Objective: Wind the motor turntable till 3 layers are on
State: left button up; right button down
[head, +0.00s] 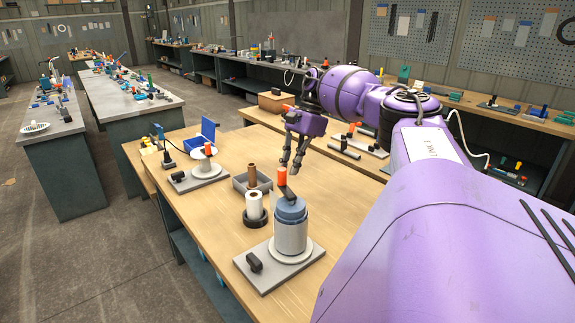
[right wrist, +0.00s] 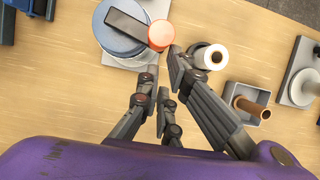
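The motor turntable (head: 290,255) stands near the table's front edge: a white disc on a grey plate, carrying an upright grey cylinder (head: 290,232) with a blue-grey top. A dark crank arm (head: 287,194) with an orange knob (head: 281,176) lies across the top; the knob also shows in the right wrist view (right wrist: 161,34). How many layers are on the cylinder I cannot tell. My right gripper (head: 291,166) is open and empty, its fingers pointing down just behind the knob; in the right wrist view the fingertips (right wrist: 163,65) are close to the knob. My left gripper is out of view.
A white roll (head: 254,206) stands in a dark holder beside the turntable. Behind it a grey tray (head: 240,183) holds a brown tube (head: 252,174). A second turntable (head: 206,170) with an orange knob and a blue bin (head: 200,136) are farther left. Bare wood lies at the table's front left.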

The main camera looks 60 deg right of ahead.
jog(key=shift+w+a+n, duration=0.15)
jog(key=shift+n, duration=0.15)
dwell(0.9)
dwell(0.3)
